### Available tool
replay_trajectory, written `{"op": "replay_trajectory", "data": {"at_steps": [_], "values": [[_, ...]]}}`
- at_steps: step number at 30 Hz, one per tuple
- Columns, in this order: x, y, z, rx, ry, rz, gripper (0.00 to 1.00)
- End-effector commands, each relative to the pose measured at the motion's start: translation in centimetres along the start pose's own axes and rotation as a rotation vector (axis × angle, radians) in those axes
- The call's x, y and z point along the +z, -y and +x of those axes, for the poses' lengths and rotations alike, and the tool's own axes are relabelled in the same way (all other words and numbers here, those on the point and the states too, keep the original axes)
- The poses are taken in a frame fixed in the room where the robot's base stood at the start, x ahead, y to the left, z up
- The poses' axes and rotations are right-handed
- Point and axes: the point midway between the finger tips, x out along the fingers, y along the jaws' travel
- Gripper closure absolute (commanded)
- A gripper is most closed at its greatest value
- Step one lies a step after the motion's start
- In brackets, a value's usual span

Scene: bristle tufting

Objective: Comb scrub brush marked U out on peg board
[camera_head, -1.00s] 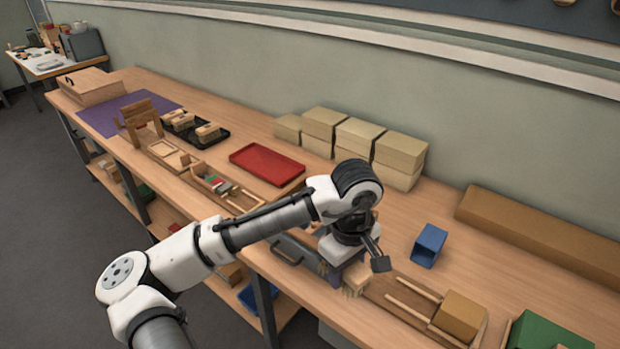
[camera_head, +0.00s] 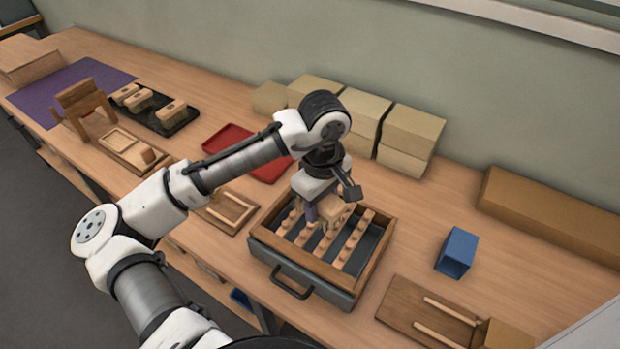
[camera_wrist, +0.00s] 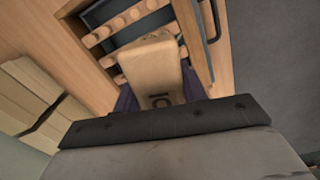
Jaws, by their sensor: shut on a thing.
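My gripper (camera_head: 318,210) is shut on a wooden scrub brush (camera_head: 334,211) at the peg board, bristle side down. The peg board (camera_head: 376,250) is a wooden frame with rows of round wooden pegs, set over a dark grey tray with a front handle. In the wrist view the brush (camera_wrist: 152,65) sits between my purple fingers, and a dark mark shows on its top, partly cut off, so I cannot read it surely. The peg board's pegs (camera_wrist: 128,22) lie beyond the brush there.
A blue bin (camera_head: 457,252) and a wooden board with two rods (camera_head: 432,315) are to the right. Tan boxes (camera_head: 410,135) stand behind. A red tray (camera_head: 232,140) and a black tray with several brushes (camera_head: 180,118) are to the left.

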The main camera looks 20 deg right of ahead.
Motion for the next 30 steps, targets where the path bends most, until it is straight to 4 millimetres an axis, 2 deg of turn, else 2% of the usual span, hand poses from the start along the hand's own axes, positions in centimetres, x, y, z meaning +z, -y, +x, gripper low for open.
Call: {"op": "replay_trajectory", "data": {"at_steps": [8, 22, 30], "values": [[0.0, 0.0, 0.8, 0.0, -0.001, 0.0, 0.77], [0.0, 0.0, 6.4, 0.0, -0.001, 0.0, 0.77], [0.0, 0.0, 6.8, 0.0, 0.0, 0.0, 0.77]]}}
